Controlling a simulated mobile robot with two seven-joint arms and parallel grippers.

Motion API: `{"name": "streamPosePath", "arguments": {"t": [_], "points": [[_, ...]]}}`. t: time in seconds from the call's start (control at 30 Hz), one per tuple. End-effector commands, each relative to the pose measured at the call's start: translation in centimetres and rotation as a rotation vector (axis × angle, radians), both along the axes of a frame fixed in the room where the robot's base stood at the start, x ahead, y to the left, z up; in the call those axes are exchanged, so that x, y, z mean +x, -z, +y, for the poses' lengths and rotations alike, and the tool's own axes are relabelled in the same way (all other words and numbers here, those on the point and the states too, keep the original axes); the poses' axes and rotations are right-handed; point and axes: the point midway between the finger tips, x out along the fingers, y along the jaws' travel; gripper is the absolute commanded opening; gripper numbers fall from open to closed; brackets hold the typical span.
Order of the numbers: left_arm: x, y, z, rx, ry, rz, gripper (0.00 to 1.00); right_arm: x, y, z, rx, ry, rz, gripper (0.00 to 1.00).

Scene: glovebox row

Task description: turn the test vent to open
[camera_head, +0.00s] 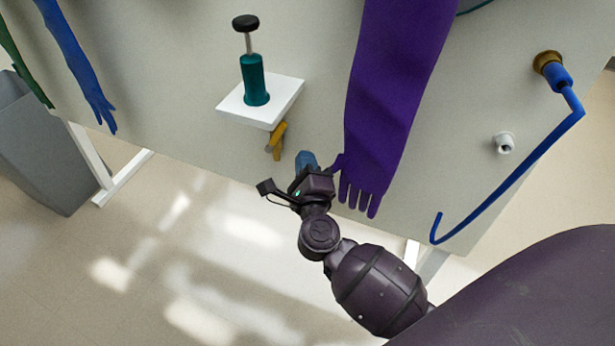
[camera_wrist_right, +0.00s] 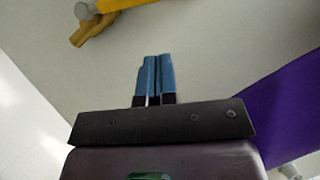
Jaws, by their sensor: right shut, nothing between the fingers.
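A yellow lever (camera_head: 277,138), which looks like the test vent handle, sticks out of the pale panel just under a small white shelf. In the right wrist view the yellow lever (camera_wrist_right: 92,30) is at the top left, beside a grey round end and a brighter yellow part. My right gripper (camera_head: 306,159) is near the panel, to the right of and a little below the lever, apart from it. Its blue fingers (camera_wrist_right: 155,78) are closed together with nothing between them. The shelf partly hides the lever's base in the head view. My left gripper is not in view.
A purple glove (camera_head: 385,100) hangs close to the right of my right gripper. A teal plunger (camera_head: 255,80) stands on the white shelf (camera_head: 283,105). A blue hose (camera_head: 510,180) and a white fitting (camera_head: 504,143) are farther right. A grey bin (camera_head: 45,150) stands left.

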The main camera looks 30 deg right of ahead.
Motion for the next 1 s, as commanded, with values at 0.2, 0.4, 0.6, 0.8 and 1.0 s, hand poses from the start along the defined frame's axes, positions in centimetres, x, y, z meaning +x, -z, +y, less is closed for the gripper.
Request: {"name": "streamPosePath", "arguments": {"t": [0.2,0.4,0.6,0.8,1.0], "points": [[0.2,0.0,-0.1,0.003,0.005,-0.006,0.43,3.4,-0.8,-0.6,0.002,-0.002,-0.002,0.0],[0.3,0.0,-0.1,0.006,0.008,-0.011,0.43,5.1,-1.6,0.2,0.001,-0.001,0.0,0.0],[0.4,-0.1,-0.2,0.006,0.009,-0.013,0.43,5.7,-1.9,0.5,0.001,-0.001,0.001,0.0],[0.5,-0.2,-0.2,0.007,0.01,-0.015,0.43,5.8,-2.0,0.5,0.001,-0.001,0.001,0.0],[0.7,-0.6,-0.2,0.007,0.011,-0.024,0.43,5.8,-2.3,0.5,-0.002,-0.001,0.002,0.0]]}}
